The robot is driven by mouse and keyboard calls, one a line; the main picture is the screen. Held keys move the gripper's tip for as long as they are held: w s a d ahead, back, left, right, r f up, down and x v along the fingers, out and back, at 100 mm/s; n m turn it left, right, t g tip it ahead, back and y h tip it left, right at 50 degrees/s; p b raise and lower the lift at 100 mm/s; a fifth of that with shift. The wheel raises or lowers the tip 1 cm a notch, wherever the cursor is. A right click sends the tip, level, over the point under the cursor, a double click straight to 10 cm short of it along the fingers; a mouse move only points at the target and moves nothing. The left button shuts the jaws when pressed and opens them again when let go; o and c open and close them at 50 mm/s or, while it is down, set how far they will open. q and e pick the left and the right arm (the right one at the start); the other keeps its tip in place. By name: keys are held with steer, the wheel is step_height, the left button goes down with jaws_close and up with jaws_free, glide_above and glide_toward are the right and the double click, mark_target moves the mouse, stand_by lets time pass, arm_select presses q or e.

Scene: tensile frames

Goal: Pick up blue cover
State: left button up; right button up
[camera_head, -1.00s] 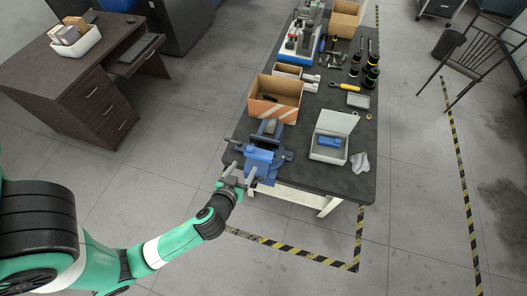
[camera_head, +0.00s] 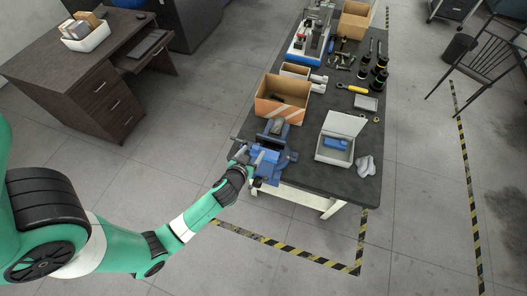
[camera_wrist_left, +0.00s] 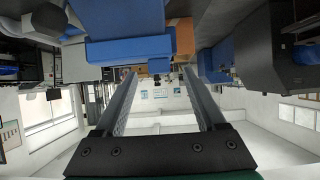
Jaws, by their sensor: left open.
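A bright blue block-shaped piece (camera_head: 265,153), which may be the blue cover, sits at the blue vise (camera_head: 274,134) near the table's front left corner. My left gripper (camera_head: 249,152) is open and empty, right in front of this piece. In the left wrist view the open fingers (camera_wrist_left: 159,72) point at a blue block (camera_wrist_left: 130,48), which lies just beyond the left fingertip; I cannot tell if they touch. Another small blue object (camera_head: 336,144) lies in an open grey box (camera_head: 334,157) to the right. My right gripper is not in view.
The dark workbench (camera_head: 310,186) also holds a cardboard box (camera_head: 281,98) behind the vise, a crumpled grey cloth (camera_head: 366,166), a yellow-handled tool (camera_head: 353,89) and several black-and-yellow items. Open floor lies in front of the table, with striped tape (camera_head: 290,249).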

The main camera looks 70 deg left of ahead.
arm_select(q)
steer(key=shift+x, duration=0.95)
jaws_close()
steer(key=shift+r, duration=0.55)
steer(key=s+d+r+p, duration=0.2)
steer(key=s+d+r, duration=0.4)
steer(key=s+r, duration=0.6)
steer(key=shift+s+d+p, duration=0.2)
steer(key=shift+d+p, duration=0.15)
steer(key=shift+d, duration=0.05)
